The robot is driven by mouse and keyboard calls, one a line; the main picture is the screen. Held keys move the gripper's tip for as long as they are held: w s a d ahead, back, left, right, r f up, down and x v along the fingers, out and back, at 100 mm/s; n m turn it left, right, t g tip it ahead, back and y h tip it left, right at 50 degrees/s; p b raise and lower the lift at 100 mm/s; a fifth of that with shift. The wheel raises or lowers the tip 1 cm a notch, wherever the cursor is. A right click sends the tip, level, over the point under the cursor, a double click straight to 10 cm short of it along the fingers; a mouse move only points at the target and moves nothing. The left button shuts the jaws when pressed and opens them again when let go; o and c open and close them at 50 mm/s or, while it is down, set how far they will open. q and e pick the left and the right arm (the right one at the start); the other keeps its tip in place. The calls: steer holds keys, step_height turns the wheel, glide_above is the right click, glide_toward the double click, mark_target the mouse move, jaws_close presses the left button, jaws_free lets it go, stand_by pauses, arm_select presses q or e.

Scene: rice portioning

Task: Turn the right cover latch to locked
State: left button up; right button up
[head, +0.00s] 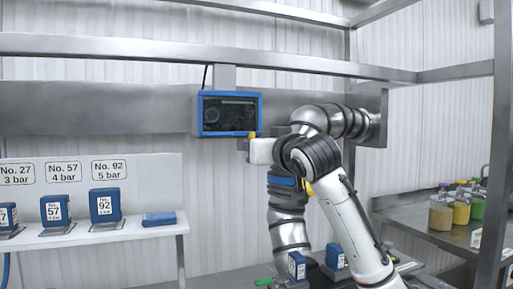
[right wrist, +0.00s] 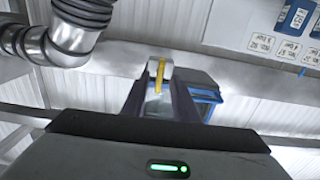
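The latch is a yellow bar (right wrist: 159,72) on a pale block at the middle of the right wrist view. My right gripper (right wrist: 159,90) points at it, its two dark fingers spread with a clear gap. The yellow bar lies in line with this gap and no finger visibly presses on it; whether its base is between the tips I cannot tell. In the head view a small yellow piece (head: 252,134) shows above a white block, below the screen's right corner; my right arm hides much there. The latch's locked marking is not visible. My left gripper is in neither view.
A blue-framed screen (head: 230,113) is close to the latch area. A banded silver arm (head: 288,225) hangs from the wall bracket behind my arm. Blue numbered boxes (head: 105,205) stand on a shelf (head: 150,232) at left; jars (head: 461,211) stand on the right counter.

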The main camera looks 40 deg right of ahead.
steer(key=b+v, duration=0.1)
steer(key=v, duration=0.7)
steer(key=shift+s+b, duration=0.4)
